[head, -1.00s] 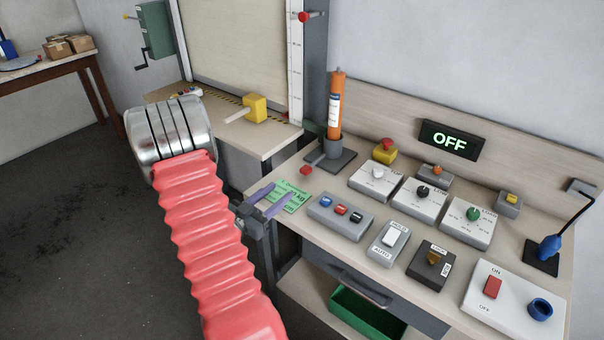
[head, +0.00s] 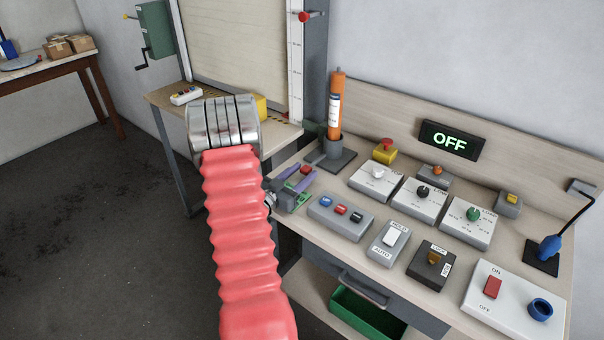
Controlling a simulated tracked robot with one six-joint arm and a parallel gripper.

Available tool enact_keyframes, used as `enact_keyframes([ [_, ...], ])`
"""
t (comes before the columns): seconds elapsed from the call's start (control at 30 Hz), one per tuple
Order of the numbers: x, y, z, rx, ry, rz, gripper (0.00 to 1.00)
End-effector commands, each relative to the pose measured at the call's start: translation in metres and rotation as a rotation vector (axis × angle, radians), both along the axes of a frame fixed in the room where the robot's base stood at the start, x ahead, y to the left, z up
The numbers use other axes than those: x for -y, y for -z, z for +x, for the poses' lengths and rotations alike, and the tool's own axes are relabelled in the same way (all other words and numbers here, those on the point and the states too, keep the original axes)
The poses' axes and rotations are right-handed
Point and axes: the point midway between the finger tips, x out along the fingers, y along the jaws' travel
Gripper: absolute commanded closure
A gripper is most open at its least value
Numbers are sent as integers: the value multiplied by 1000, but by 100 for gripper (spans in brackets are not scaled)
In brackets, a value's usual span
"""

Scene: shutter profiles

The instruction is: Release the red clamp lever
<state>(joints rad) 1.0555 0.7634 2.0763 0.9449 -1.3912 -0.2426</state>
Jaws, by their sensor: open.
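The red knob of the clamp lever (head: 306,169) shows in the head view, left of the base of the orange cylinder (head: 336,105). The lever's dark arm runs from the knob toward the grey clamp base (head: 333,158). My gripper (head: 307,172) is open, with its two purple fingers pointing up and right. The fingertips appear on either side of the red knob. I cannot tell whether they touch it or how high they are above the bench.
The green card on the bench is mostly hidden by my gripper. A button box (head: 340,217) with blue, red and black buttons sits just right of my gripper. Grey switch boxes and an OFF display (head: 450,140) stand farther right. A yellow block (head: 261,106) is partly behind my arm.

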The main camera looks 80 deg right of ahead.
Motion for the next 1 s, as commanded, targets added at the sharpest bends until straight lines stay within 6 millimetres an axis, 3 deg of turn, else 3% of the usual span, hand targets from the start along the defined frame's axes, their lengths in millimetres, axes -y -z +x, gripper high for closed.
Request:
enact_keyframes([
  [0.27, 1, 0, -1, -1, 0, 1, 56],
  [0.9, 1, 0, -1, -1, 2, 1, 100],
  [1.0, 0, 0, -1, -1, 2, 1, 100],
])
